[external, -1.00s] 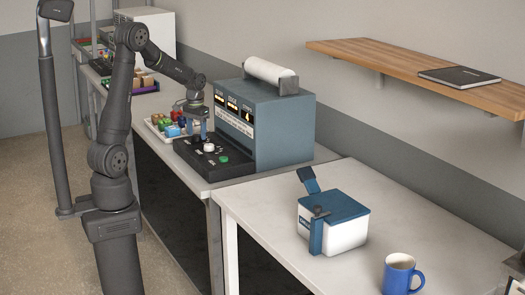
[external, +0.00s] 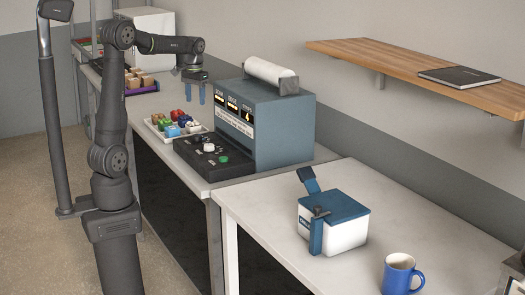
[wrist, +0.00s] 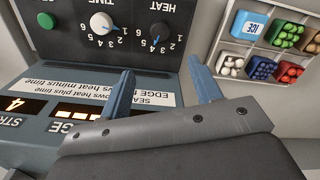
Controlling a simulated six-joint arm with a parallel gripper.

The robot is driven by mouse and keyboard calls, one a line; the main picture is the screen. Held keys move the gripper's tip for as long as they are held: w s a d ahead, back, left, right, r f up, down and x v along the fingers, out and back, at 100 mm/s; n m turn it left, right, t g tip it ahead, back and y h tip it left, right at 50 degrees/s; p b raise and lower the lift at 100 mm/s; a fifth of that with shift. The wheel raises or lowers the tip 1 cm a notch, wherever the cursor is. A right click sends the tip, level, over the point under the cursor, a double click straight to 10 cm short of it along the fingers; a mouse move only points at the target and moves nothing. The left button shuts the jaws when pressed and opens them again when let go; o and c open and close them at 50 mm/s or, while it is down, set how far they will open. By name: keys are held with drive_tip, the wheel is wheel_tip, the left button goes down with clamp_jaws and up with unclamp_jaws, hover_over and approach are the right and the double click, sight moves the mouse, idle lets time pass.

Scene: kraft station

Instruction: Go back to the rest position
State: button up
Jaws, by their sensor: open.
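My gripper (external: 195,94) is open and empty, with its two blue fingers pointing down. It hangs in the air above the tray of coloured items and the control panel, left of the blue-grey machine's (external: 285,125) top. In the wrist view the two fingers (wrist: 160,92) are spread apart with nothing between them. The black control panel (external: 190,160) with knobs and a green button lies below. In the wrist view its TIME knob (wrist: 101,22) and HEAT knob (wrist: 157,32) show beyond the fingers.
A tray (external: 152,126) of coloured items sits beside the panel. A white roll (external: 270,71) tops the machine. A blue-lidded white box (external: 345,236) and a blue mug (external: 398,275) stand on the front table. A wooden shelf (external: 400,62) juts from the wall.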

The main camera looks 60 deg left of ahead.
sight(197, 135)
wheel_tip(197, 135, down, 15)
drive_tip(key=shift+f, duration=0.2)
drive_tip(key=shift+r+n, duration=0.2)
drive_tip(key=shift+n, duration=0.2)
drive_tip(key=n, duration=0.4)
drive_tip(key=shift+n, duration=0.4)
wheel_tip(197, 135, up, 14)
drive_tip(key=shift+f, duration=0.25)
